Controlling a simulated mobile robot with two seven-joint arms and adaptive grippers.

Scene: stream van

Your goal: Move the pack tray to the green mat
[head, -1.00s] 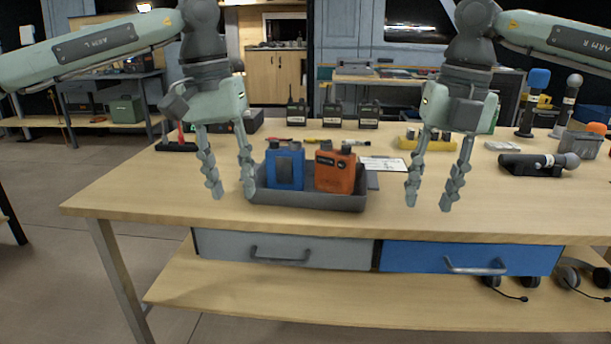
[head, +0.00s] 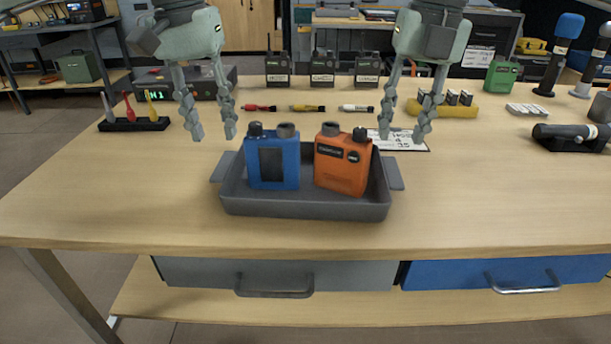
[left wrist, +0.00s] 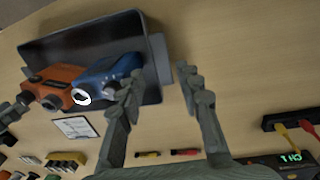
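The pack tray (head: 305,208) is a dark grey open tray with a handle tab at each end, near the table's front edge. A blue pack (head: 272,162) and an orange pack (head: 342,166) stand in it. My left gripper (head: 214,137) is open and empty, above the tray's left end. My right gripper (head: 402,138) is open and empty, above the tray's right end. In the left wrist view the open left fingers (left wrist: 160,70) point toward the tray's end tab (left wrist: 159,57), apart from or just over it; I cannot tell which. No green mat is in view.
Behind the tray are several markers (head: 307,108), a paper card (head: 400,140), radios (head: 322,70) and a yellow holder (head: 442,108). A black screwdriver rack (head: 135,124) is at left, and a microphone (head: 572,136) lies at right. The table's front left and front right are clear.

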